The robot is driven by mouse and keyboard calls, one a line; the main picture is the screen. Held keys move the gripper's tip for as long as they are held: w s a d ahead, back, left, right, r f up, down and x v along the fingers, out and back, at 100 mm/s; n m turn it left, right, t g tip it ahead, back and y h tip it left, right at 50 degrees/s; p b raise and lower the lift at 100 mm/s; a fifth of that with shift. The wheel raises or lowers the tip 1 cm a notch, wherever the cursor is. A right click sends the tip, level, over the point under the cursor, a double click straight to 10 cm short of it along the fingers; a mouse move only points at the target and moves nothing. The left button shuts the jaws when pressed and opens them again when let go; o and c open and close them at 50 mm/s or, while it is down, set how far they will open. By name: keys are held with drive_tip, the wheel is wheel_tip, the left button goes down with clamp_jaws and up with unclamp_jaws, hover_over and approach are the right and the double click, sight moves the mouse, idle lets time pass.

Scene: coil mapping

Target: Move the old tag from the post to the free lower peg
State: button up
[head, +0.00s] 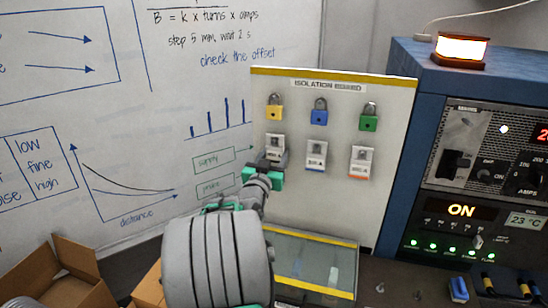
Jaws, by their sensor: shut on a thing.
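The isolation board (338,210) stands upright with a yellow, a blue and a green padlock across its upper row. Below them, a tag with a blue edge (315,155) hangs in the middle and a tag with an orange edge (361,162) hangs on the right. My gripper (270,163) is shut on a pale tag (276,146) at the left of this row, below the yellow padlock. The gripper hides the tag's lower part. I cannot tell whether the tag touches the board or its peg. The post cannot be made out.
A clear-topped case with yellow stripes (313,283) lies below the board. A blue power cabinet (404,145) with a lit lamp (460,49) stands close on the right. An open cardboard box (62,272) is at lower left, and a whiteboard (165,70) is behind.

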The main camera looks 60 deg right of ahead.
drive_tip(key=o, duration=1)
drive_tip(key=shift+s, duration=0.1)
drive_tip(key=shift+o, duration=0.8)
drive_tip(key=shift+c, duration=0.4)
drive_tip(key=shift+o, duration=0.8)
drive_tip(key=shift+w, duration=0.2)
drive_tip(key=shift+s, duration=0.15)
drive_tip(key=s+a+b, duration=0.1)
drive_tip(key=a+b, duration=0.3)
drive_tip(key=a, duration=0.4)
drive_tip(key=shift+s+a, duration=0.15)
drive_tip(key=shift+a, duration=0.25)
